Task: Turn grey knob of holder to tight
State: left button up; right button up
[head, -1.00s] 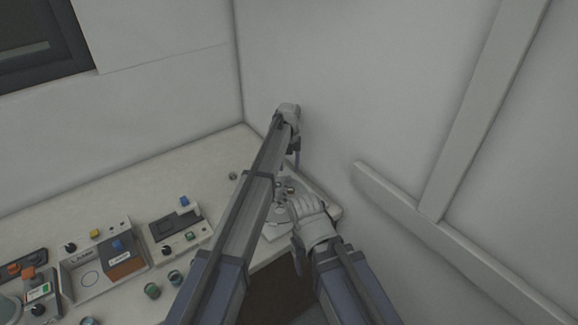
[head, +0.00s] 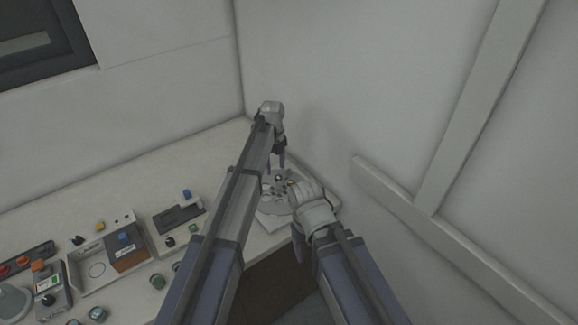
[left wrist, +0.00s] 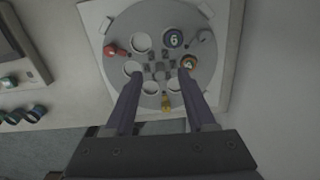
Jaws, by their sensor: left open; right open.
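The holder is a round grey plate (left wrist: 160,20) with several round holes, set on a white square base (left wrist: 92,18) in the left wrist view. It also shows in the head view, with the base (head: 268,224) at the table's right corner, partly covered by my arms. Small grey blocks form a cross at its middle; I cannot tell which part is the grey knob. My left gripper (left wrist: 158,76) is open and empty over the plate, fingers apart on either side of its middle. In the head view my left gripper (head: 276,160) points down at the plate. My right gripper (head: 298,240) is open beside the holder's near side.
A red piece (left wrist: 115,50), a disc marked 6 (left wrist: 173,38), an amber piece (left wrist: 189,62) and a yellow piece (left wrist: 166,102) sit around the plate. Several control boxes, one with a blue knob (head: 187,194), stand on the table to the left. A wall is close on the right.

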pick_arm(q)
jog(key=s+a+n, duration=0.4)
jog(key=s+n, duration=0.4)
jog(key=s+a+n, duration=0.4)
jog(key=s+n, duration=0.5)
jog(key=s+d+n, duration=0.2)
jog(key=s+n, duration=0.7)
jog(key=s, duration=0.1)
jog(key=w+d, duration=0.3)
jog(key=w, duration=0.8)
jog(key=w+d+n, duration=0.1)
jog(key=w+d, duration=0.3)
jog(key=w, duration=0.7)
jog(key=w+d+n, duration=0.1)
jog(key=w+d, duration=0.3)
jog(key=w, duration=0.8)
jog(key=shift+s+a, duration=0.1)
jog(key=shift+s, duration=0.05)
jog(key=shift+f, duration=0.2)
